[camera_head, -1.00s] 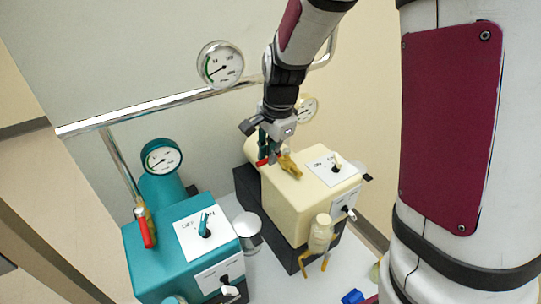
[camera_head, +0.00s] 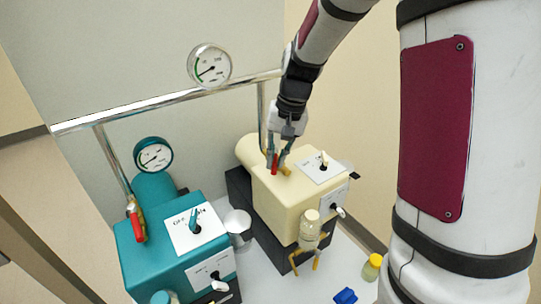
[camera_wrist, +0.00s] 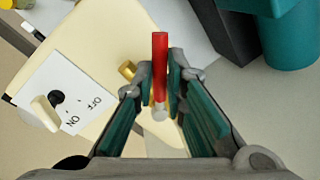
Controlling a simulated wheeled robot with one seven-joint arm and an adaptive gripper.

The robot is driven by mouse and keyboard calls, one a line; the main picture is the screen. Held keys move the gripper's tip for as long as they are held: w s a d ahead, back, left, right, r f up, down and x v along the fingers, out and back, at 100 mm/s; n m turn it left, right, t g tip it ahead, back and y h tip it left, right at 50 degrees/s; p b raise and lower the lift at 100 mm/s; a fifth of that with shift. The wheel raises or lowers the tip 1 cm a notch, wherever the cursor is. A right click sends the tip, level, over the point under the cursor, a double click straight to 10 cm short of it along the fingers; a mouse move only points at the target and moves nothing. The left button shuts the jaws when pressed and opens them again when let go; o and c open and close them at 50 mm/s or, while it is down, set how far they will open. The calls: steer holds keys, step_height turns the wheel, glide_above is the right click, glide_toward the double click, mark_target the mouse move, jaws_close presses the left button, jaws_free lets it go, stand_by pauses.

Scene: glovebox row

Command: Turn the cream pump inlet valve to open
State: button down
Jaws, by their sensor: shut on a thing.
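The cream pump (camera_head: 272,196) stands on a dark base right of the teal pump. Its inlet valve has a red handle (camera_head: 274,165) and a brass body (camera_head: 287,171), on top of the pump near the vertical pipe. My gripper (camera_head: 277,160) reaches down from above and is shut on the red handle. In the wrist view the red handle (camera_wrist: 159,55) lies between the teal finger pads, its free end sticking out beyond the fingertips. The brass part (camera_wrist: 127,69) shows just left of the fingers. The handle's inner end is partly hidden by the gripper.
An ON/OFF plate with a cream knob (camera_head: 323,161) sits close right of my gripper. The teal pump (camera_head: 165,255) has its own red-handled valve (camera_head: 136,222). A chrome pipe (camera_head: 160,104) with a gauge (camera_head: 209,65) runs behind. A yellow-capped jar (camera_head: 372,267) stands front right.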

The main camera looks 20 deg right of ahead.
steer(key=d+n, duration=0.1)
steer(key=n, duration=0.1)
steer(key=d+n, duration=0.1)
steer(key=n, duration=0.1)
steer(key=shift+s+d+g+p, duration=0.15)
steer(key=shift+s+g+p, duration=0.05)
steer(key=shift+g+p, duration=0.2)
steer(key=shift+w+d+n+g+p, duration=0.1)
steer(key=shift+d+n+g+p, duration=0.2)
steer(key=shift+n, duration=0.6)
steer(key=shift+w+d+n+p, duration=0.1)
steer(key=shift+d+n, duration=0.3)
steer(key=shift+n, duration=0.5)
steer(key=c, duration=1.6)
jaws_free()
steer(key=shift+c, duration=0.2)
steer(key=shift+r, duration=0.15)
step_height(320, 180, up, 12)
steer(key=d, duration=0.2)
steer(key=shift+w+d+f, duration=0.2)
steer(key=shift+f, duration=0.05)
